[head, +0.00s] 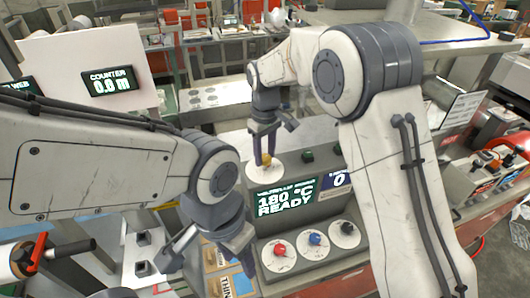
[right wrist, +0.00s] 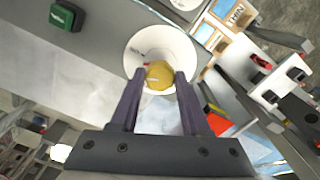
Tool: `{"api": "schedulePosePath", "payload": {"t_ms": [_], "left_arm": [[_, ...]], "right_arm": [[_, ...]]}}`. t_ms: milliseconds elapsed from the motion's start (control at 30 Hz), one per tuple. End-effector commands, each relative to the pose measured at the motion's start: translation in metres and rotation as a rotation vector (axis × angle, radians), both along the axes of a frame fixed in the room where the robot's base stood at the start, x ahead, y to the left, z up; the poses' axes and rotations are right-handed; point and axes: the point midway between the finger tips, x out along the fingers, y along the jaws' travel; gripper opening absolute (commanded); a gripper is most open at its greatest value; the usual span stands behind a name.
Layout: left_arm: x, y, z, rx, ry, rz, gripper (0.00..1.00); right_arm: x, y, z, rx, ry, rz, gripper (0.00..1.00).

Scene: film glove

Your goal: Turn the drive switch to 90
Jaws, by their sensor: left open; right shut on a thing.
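A yellow knob (head: 266,158) sits on a white round dial (head: 256,173) on top of the grey control box (head: 318,211). My right gripper (head: 265,160) reaches down onto it from above. In the right wrist view the yellow knob (right wrist: 159,75) is between the two fingertips, in front of the white dial (right wrist: 178,42); the dial's markings are too small to read. My left gripper (head: 208,268) is open and empty, left of the box front. No label naming the drive switch is readable.
The box front has red (head: 280,249), blue (head: 315,239) and black (head: 347,229) knobs on white dials. A display (head: 285,200) reads 180 °C READY. A counter (head: 109,81) reads 0.0 m. Labelled cards lie near my left gripper.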

Motion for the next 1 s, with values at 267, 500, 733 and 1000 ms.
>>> {"api": "schedulePosePath", "payload": {"t_ms": [267, 500, 733, 1000], "left_arm": [[0.0, 0.0, 0.002, 0.0, 0.0, 0.0, 0.5], [0.0, 0.0, 0.0027, 0.0, 0.0, 0.0, 0.5], [0.0, 0.0001, 0.0031, 0.0, 0.0, 0.0, 0.5], [0.0, 0.0, 0.0031, 0.0, 0.0, 0.0, 0.5]], "right_arm": [[0.0011, -0.0002, 0.0016, 0.001, -0.004, -0.233, 0.0], [0.0013, -0.0002, 0.0017, 0.001, -0.004, -0.373, 0.0], [0.0016, -0.0003, 0.0017, 0.001, -0.005, -0.442, 0.0], [0.0018, -0.0003, 0.0019, 0.002, -0.006, -0.463, 0.0]]}}
